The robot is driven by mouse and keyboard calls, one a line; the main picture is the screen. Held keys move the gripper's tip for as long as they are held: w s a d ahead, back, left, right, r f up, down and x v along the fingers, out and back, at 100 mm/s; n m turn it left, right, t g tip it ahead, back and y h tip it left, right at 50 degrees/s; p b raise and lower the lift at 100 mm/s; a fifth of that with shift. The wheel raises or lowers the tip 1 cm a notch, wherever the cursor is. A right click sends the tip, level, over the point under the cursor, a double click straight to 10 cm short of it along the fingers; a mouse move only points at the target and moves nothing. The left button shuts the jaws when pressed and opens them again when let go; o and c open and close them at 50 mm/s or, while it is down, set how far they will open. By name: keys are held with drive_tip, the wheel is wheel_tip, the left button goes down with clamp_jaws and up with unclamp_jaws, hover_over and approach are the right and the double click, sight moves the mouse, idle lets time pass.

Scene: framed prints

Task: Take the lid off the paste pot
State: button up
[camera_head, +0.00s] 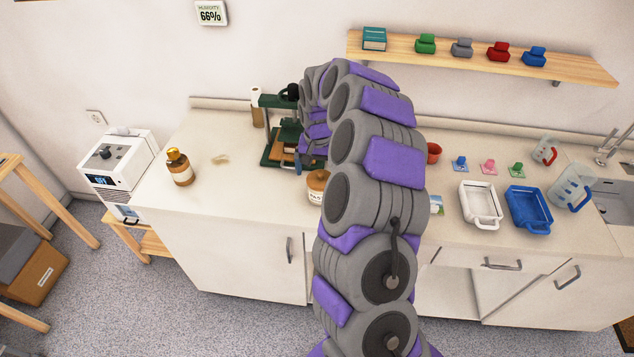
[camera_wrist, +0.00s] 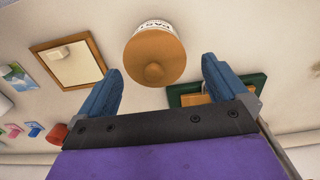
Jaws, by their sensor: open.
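The paste pot (camera_head: 314,196) stands on the counter near its front edge, partly hidden behind my arm in the head view. Its tan-brown lid (camera_head: 318,177) is on it. In the wrist view the lid (camera_wrist: 153,58), with a round knob, faces the camera, and the white lettered label of the pot (camera_wrist: 157,25) shows just beyond it. My gripper (camera_wrist: 161,68) is open and empty, with its blue fingers spread to the left and right of the lid. The lid appears beyond the fingertips, with no contact visible. In the head view my arm hides most of the gripper.
A green press (camera_head: 272,160) stands behind the pot. A brown bottle (camera_head: 180,168) is at the counter's left. To the right are a red cup (camera_head: 433,152), a white tray (camera_head: 480,218) and a blue tray (camera_head: 528,222). A wood-framed piece (camera_wrist: 37,52) lies beside the pot.

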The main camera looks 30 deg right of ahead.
drive_tip(key=shift+d+f, duration=0.35)
drive_tip(key=shift+f, duration=0.3)
drive_tip(key=shift+d+f, duration=0.35)
drive_tip(key=shift+f, duration=0.25)
drive_tip(key=shift+d, duration=0.3)
drive_tip(key=shift+a+r, duration=0.1)
drive_tip(key=shift+a, duration=0.7)
drive_tip(key=c, duration=0.5)
drive_tip(key=shift+d, duration=0.1)
drive_tip(key=shift+c, duration=1.4)
drive_tip(key=shift+d, duration=0.4)
drive_tip(key=shift+r, duration=0.1)
